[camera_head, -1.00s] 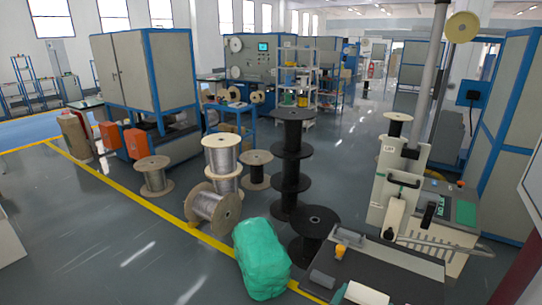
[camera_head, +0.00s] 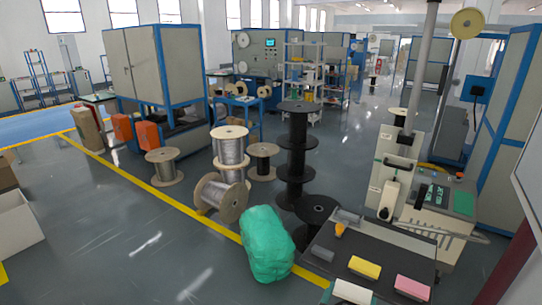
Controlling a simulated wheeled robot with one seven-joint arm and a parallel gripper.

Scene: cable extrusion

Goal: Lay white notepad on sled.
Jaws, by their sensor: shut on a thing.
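A white block-like piece (camera_head: 352,292), likely the white notepad, shows at the bottom edge, cut off by the frame. It overlaps the front of a dark-topped table (camera_head: 340,262); I cannot tell whether it touches the top. A green strip (camera_head: 328,292) lies against its left side. My gripper is not visible in this view. A yellow pad (camera_head: 365,268) and a pink pad (camera_head: 412,287) lie on the table. I cannot pick out the sled with certainty.
Grey pieces (camera_head: 322,254) and a small orange item (camera_head: 339,229) are on the table. A green wrapped bundle (camera_head: 267,245) and a black spool (camera_head: 317,209) stand to its left. A white machine (camera_head: 397,185) stands behind.

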